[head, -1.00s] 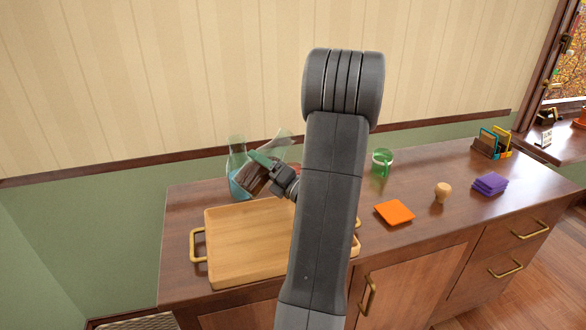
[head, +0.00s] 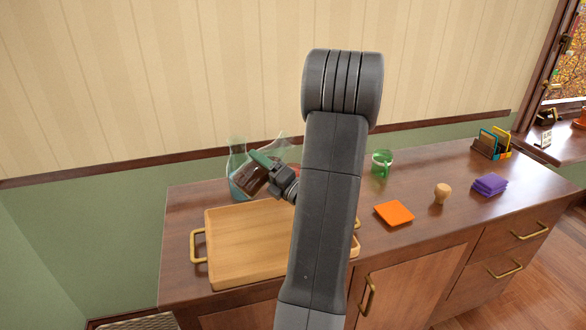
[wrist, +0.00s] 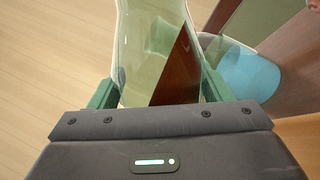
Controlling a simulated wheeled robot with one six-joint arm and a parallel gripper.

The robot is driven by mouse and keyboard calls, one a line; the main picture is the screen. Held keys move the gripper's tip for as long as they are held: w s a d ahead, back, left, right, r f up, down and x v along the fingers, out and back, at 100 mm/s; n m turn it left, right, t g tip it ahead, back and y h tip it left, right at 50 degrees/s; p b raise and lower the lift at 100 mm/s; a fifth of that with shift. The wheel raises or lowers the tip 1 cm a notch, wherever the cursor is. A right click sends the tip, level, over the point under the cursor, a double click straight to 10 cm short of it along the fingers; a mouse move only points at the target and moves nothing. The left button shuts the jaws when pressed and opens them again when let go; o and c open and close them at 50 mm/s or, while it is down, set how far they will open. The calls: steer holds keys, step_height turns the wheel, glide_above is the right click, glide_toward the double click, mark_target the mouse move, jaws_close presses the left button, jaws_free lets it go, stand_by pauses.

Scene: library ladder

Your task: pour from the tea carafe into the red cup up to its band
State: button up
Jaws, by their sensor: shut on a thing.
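The tea carafe (head: 250,182) is clear glass with brown tea low in its body. It is tilted, its mouth up and to the right in the head view. My gripper (head: 264,163) is shut on it. In the wrist view the carafe's glass (wrist: 150,40) fills the space between my green fingers, with a brown area inside. A small red patch, seemingly the red cup (head: 295,167), shows just left of my arm; the rest is hidden, so its band and level cannot be seen. No stream of tea is visible.
A second glass carafe with blue liquid (head: 236,156) stands close behind the held one; it also shows in the wrist view (wrist: 250,76). A wooden tray (head: 235,265) lies in front. A green mug (head: 383,163), orange cloth (head: 394,212), wooden knob (head: 442,193) and purple stack (head: 490,184) are to the right.

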steer(key=shift+s+r+m+p, duration=0.1)
steer(key=shift+r+m+p, duration=0.3)
steer(key=shift+m, duration=0.3)
steer(key=shift+w+d+f+m+t+p, duration=0.15)
steer(key=shift+w+f+m+t+p, duration=0.15)
steer(key=shift+m+p, duration=0.2)
steer(key=shift+w+d+f+m+t+p, duration=0.1)
steer(key=shift+d+f+m+t+p, duration=0.1)
steer(key=shift+f+m+p, duration=0.3)
stand_by(2.1)
steer(key=shift+r+m+h, duration=0.15)
steer(key=shift+m+h, duration=0.25)
stand_by(0.9)
